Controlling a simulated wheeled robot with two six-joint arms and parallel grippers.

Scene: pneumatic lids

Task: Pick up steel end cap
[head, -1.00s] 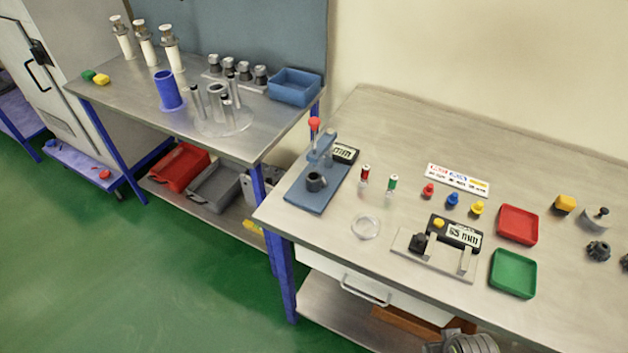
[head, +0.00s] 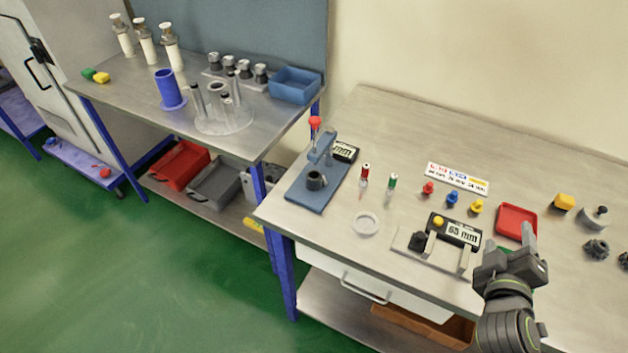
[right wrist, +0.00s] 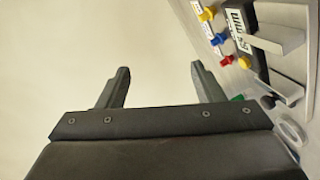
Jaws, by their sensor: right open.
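I cannot tell for sure which piece is the steel end cap. Several grey caps (head: 230,66) with dark parts stand in a row on a rack at the back of the left bench. On the right bench, a round steel piece with a dark knob (head: 594,217) and dark grey knobbed parts (head: 596,249) stand at the far right. My right gripper (head: 511,240) is above the front of the right bench, open and empty, well away from the left row. In the right wrist view its two fingers (right wrist: 160,72) are apart with nothing between them. My left gripper is not in view.
A red tray (head: 517,211) lies just behind my right gripper, which mostly hides the green tray. A gauge with a display (head: 462,234) is left of it. A blue press stand (head: 318,185), a pale ring (head: 366,223) and a blue bin (head: 295,84) stand further left.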

